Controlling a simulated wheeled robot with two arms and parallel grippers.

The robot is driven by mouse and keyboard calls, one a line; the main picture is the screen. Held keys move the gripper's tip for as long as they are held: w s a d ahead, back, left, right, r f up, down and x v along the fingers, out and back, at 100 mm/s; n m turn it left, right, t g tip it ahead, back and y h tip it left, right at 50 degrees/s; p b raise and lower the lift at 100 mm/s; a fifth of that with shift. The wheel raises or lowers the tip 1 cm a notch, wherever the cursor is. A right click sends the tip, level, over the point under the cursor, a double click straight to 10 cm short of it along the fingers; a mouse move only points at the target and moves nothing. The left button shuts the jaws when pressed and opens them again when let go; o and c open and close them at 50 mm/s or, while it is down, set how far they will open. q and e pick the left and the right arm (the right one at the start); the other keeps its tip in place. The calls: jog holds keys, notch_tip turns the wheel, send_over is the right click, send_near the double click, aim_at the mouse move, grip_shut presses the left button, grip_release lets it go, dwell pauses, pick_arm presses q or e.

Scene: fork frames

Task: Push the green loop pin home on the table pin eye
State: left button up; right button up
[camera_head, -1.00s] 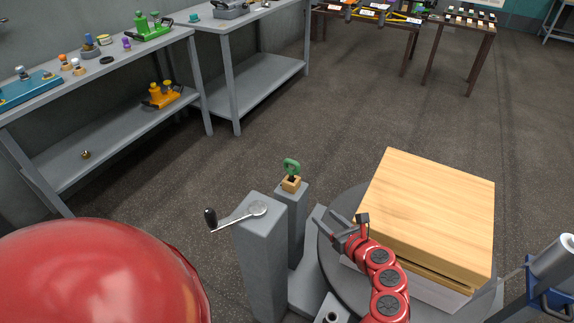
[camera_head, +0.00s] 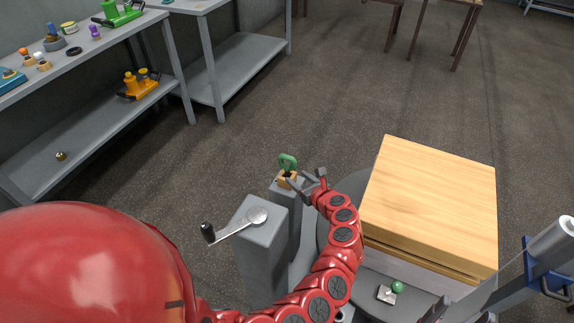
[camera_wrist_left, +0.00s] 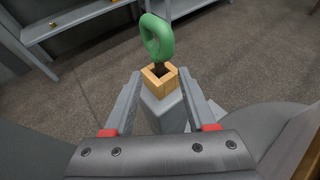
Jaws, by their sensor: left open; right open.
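The green loop pin (camera_head: 288,161) stands upright in the small tan pin eye (camera_head: 284,181) on top of a grey post. In the left wrist view, the green loop (camera_wrist_left: 156,40) leans slightly, and a short dark shank shows between it and the square opening of the pin eye (camera_wrist_left: 159,82). How deep the shank sits is hidden. My left gripper (camera_head: 305,178) is open and empty, at the right of the pin eye. In the wrist view its fingers (camera_wrist_left: 160,86) point toward the pin eye from either side, below the loop. My right gripper is not visible.
A grey post with a crank handle (camera_head: 232,224) stands close at the left of the pin post. A wooden block (camera_head: 432,205) lies to the right, with a green ball (camera_head: 397,287) below it. Shelves (camera_head: 150,97) stand at the back left. Open floor lies behind.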

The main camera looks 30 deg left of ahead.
aim_at(288, 173)
pick_arm(q)
jog(key=shift+p+x, duration=0.4)
jog(key=shift+x, duration=2.7)
jog(key=shift+s+f, duration=0.15)
jog(key=shift+c, duration=0.3)
grip_shut()
